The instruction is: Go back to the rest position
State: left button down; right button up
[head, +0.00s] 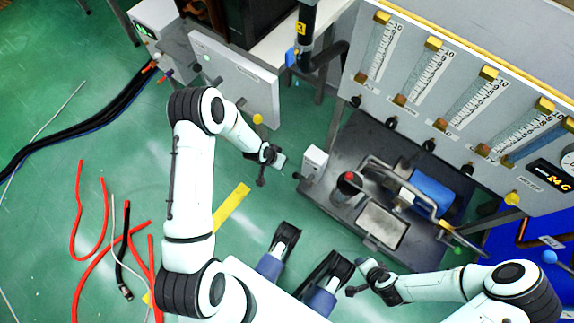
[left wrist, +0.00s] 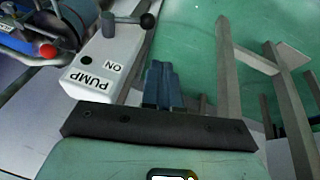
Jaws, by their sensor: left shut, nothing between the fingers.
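My left arm comes in from the left in the head view and bends down to my left gripper (head: 273,168), which is just left of the white pump box (head: 315,160). In the left wrist view my left gripper's fingers (left wrist: 162,84) are together with nothing between them. The pump box (left wrist: 106,58) with its black-knobbed lever stands left of them, apart from the fingertips. My right gripper (head: 357,278) is low in the head view, in front of the metal bench; its fingers are too small to judge.
A metal bench (head: 335,195) carries a blue cylinder (head: 432,193) and pipes. A panel of flow meters (head: 455,85) stands behind it. Red hoses (head: 78,210) and black cables (head: 70,132) lie on the green floor at left. A white panel (head: 235,78) stands behind my left arm.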

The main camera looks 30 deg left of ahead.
pick_arm(q)
jog(key=shift+s+a+r, duration=0.25)
jog(key=shift+a+r, duration=0.1)
jog(key=shift+r, duration=0.1)
pick_arm(e)
jog(key=shift+s+a+r, duration=0.15)
jog(key=shift+s, duration=0.15)
